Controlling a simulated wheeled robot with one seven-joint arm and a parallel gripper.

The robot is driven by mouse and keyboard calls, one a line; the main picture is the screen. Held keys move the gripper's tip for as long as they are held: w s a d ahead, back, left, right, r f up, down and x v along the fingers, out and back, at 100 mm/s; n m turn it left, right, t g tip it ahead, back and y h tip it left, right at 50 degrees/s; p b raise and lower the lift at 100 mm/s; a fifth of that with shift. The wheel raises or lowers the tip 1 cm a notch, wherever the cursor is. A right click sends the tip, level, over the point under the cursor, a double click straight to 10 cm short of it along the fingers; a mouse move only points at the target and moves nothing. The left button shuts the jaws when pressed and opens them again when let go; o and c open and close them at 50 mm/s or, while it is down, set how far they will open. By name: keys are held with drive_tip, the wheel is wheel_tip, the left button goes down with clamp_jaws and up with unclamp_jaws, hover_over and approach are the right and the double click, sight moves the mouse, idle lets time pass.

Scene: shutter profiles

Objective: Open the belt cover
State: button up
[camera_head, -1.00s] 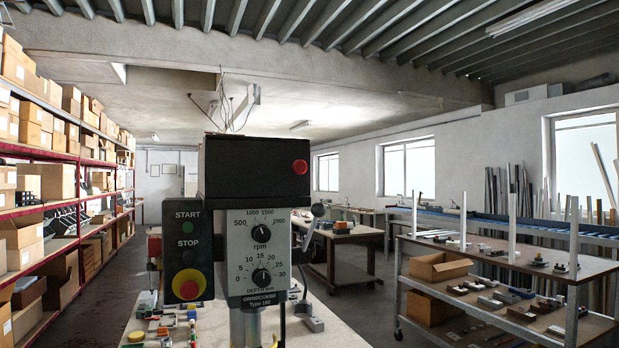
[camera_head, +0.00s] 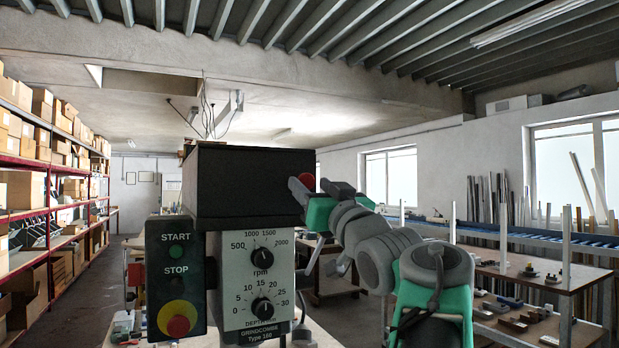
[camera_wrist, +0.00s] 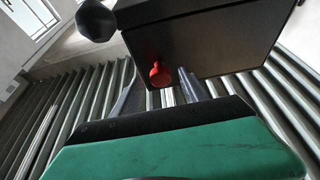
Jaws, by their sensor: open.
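The belt cover (camera_head: 250,182) is a black box on top of the drill press. It sits level and closed above the grey front panel (camera_head: 258,275). A red knob (camera_head: 307,181) is on the cover's right side, partly hidden by my gripper. My gripper (camera_head: 308,190) reaches in from the right at the knob. In the wrist view the red knob (camera_wrist: 159,75) shows between the open fingers of my gripper (camera_wrist: 160,88), with the dark cover (camera_wrist: 205,38) behind it. Whether the fingers touch the knob cannot be told.
A dark rounded knob (camera_wrist: 96,21) is near the cover in the wrist view. The control box (camera_head: 176,278) with START, STOP and a red button hangs left of the panel.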

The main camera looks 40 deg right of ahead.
drive_tip(key=shift+w+r, duration=0.1)
drive_tip(key=shift+w, duration=0.2)
drive_tip(key=shift+c, duration=0.3)
clamp_jaws()
idle(0.9)
